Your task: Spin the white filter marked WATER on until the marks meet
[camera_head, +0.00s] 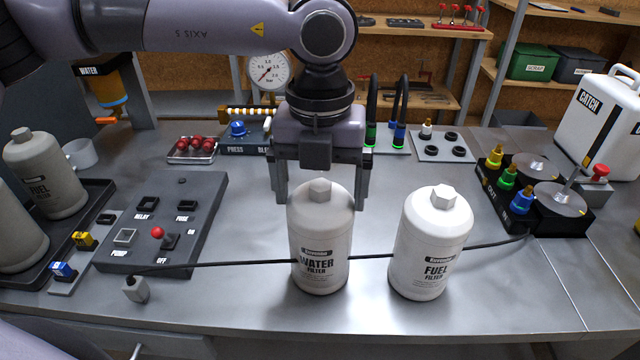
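The white filter marked WATER (320,240) stands upright on the grey bench at the front middle, with a hex nut on top. My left gripper (321,195) points down at its top, coming from behind. Its two fingers are wide apart, one to each side of the filter's upper part, and nothing is clamped between them. I cannot tell whether a finger touches the filter. A head labelled WATER (90,72) with an amber bowl (106,92) is at the upper left. No alignment marks can be made out. My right gripper is not in view.
A white FUEL filter (431,245) stands close to the right. A black cable runs across the bench by both filters. A switch panel (200,215) and a dark tray (100,190) with grey filters are left. A connector block (540,217) and CATCH can (600,120) are right.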

